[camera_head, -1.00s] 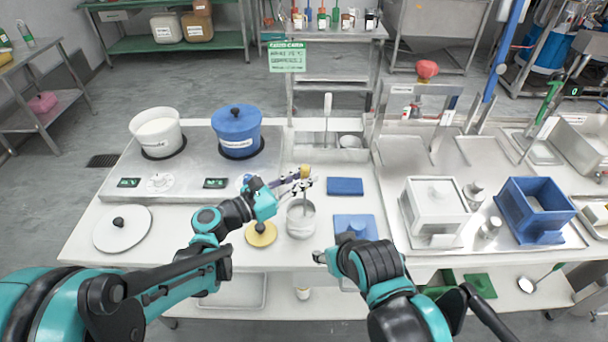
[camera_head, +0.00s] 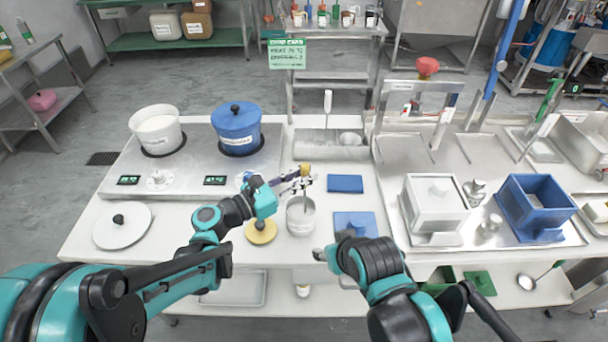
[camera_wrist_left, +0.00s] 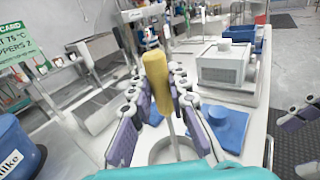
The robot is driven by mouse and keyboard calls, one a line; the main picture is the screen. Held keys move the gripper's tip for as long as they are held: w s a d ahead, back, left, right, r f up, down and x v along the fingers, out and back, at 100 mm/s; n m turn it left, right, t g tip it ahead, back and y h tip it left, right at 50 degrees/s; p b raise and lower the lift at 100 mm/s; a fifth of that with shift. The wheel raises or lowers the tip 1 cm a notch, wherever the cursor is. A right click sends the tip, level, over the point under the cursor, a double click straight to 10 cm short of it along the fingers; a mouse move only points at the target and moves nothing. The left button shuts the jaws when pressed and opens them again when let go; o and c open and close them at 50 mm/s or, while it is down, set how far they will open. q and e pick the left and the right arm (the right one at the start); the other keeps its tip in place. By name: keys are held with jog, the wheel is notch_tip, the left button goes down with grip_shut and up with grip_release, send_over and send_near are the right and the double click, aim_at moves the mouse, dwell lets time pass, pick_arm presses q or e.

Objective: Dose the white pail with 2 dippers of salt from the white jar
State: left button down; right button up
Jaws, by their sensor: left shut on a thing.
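The white pail (camera_head: 174,139), open and with pale contents, stands on the left burner. The white jar (camera_head: 301,222) stands uncovered on the counter; its rim also shows in the left wrist view (camera_wrist_left: 158,151). My left gripper (camera_head: 303,184) is shut on the yellow handle of the dipper (camera_head: 305,169), above the jar. In the left wrist view the dipper's yellow handle (camera_wrist_left: 157,82) stands nearly upright between the fingers. Its thin shaft runs down into the jar's mouth; the dipper's bowl is hidden. My right gripper (camera_head: 319,256) is at the counter's front edge, its fingers unclear.
A blue lidded pot (camera_head: 236,130) stands on the right burner. A yellow lid (camera_head: 262,232) lies left of the jar, and a white lid (camera_head: 122,228) lies at far left. Blue pads (camera_head: 345,184) lie right of the jar. A white box (camera_head: 434,205) and blue bin (camera_head: 536,207) stand further right.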

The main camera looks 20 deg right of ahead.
pick_arm(q)
jog(key=shift+r+p, duration=4.55)
jog(key=shift+r, duration=1.3)
